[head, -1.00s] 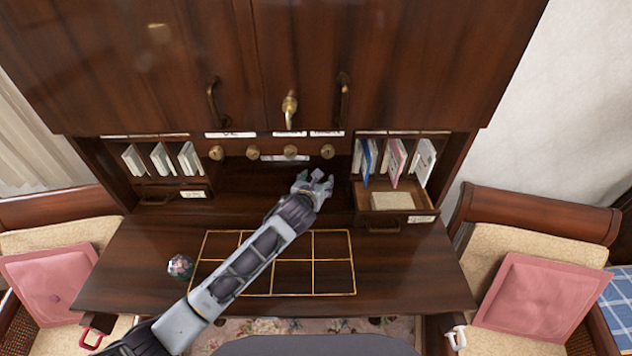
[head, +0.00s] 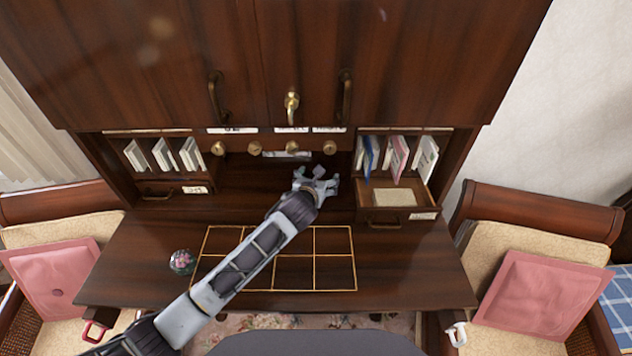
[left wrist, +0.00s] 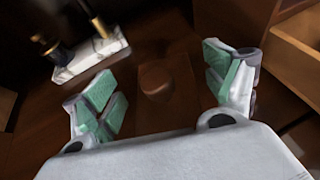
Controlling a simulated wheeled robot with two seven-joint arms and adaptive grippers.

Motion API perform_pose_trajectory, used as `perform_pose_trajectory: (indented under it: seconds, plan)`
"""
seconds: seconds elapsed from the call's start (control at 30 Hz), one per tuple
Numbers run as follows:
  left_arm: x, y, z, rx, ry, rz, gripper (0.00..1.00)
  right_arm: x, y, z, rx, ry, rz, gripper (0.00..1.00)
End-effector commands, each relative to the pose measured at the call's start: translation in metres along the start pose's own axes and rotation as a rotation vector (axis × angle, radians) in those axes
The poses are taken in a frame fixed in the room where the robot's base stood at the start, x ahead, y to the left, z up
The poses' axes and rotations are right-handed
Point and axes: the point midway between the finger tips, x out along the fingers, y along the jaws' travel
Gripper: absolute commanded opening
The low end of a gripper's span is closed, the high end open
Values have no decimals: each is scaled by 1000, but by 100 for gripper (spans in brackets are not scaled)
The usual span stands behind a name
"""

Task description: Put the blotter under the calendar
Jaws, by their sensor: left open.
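My left gripper (head: 316,184) is open over the back of the desk, in front of the central recess. In the left wrist view its green-padded fingers (left wrist: 165,85) are spread wide. A dark brown rounded piece (left wrist: 155,78) shows between and beyond them, with no pad touching it. It may be the blotter, but blur and low light leave this unsure. I cannot pick out a calendar for certain. A gold-lined grid (head: 335,290) lies on the desktop, partly covered by my left arm. My right gripper is not in view.
A white marble stand with dark, gold-trimmed pieces (left wrist: 92,58) stands left of the gripper. An open drawer (head: 405,216) holding a pale block (head: 395,197) juts out at right. A floral paperweight (head: 181,262) sits left of the grid. The right desktop is clear.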

Motion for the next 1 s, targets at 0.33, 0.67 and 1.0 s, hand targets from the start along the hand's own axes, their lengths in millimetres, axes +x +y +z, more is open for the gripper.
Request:
perform_pose_trajectory:
  seconds: [0.33, 0.67, 1.0]
  plan:
    - [-13, 0, 1, 1, -1, 0, 85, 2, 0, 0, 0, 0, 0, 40]
    - [-42, 1, 1, 2, -1, 1, 85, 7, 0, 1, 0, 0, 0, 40]
    - [-75, 0, 1, 1, 0, 0, 85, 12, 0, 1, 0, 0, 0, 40]
